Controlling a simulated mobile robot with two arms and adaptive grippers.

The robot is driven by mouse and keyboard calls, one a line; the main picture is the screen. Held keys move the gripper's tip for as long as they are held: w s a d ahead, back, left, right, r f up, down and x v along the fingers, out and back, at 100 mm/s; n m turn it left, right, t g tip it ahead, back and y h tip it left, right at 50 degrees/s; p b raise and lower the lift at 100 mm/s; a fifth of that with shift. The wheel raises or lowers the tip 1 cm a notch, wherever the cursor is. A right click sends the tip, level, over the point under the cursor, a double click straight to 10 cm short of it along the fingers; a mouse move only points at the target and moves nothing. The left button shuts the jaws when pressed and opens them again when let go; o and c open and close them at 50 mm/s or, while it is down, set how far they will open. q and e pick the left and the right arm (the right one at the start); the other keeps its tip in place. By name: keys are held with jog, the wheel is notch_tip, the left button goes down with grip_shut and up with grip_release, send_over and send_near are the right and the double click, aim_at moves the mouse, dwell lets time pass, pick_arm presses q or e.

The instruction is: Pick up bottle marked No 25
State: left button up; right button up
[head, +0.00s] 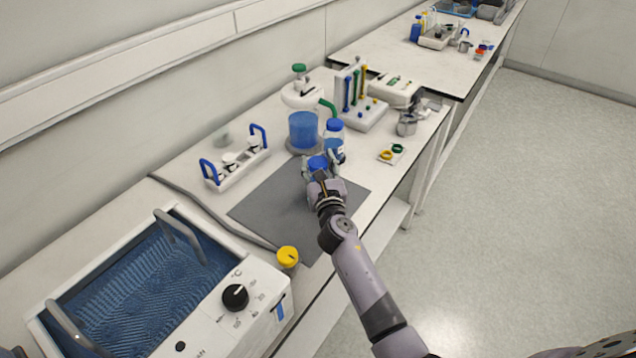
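My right gripper (323,163) reaches over the grey mat (265,207) from the lower right. Its fingers are on either side of a blue-capped bottle (318,162) near the mat's far end. The gripper hides most of this bottle's body, and I cannot tell whether the fingers press on it. A yellow-capped bottle (288,256) stands at the near end of the mat. No number is readable on any bottle. My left gripper is not in view.
A blue-filled beaker (303,131) stands close behind the gripper. A white rack with blue handles (235,169) is to the left, a water bath (232,268) at lower left. A tube stand (364,116) and metal cup (407,125) are farther back. The middle of the mat is clear.

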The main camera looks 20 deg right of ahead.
jog(key=shift+s+f, duration=0.1)
grip_shut()
jog(key=shift+a, duration=0.1)
dwell(0.4)
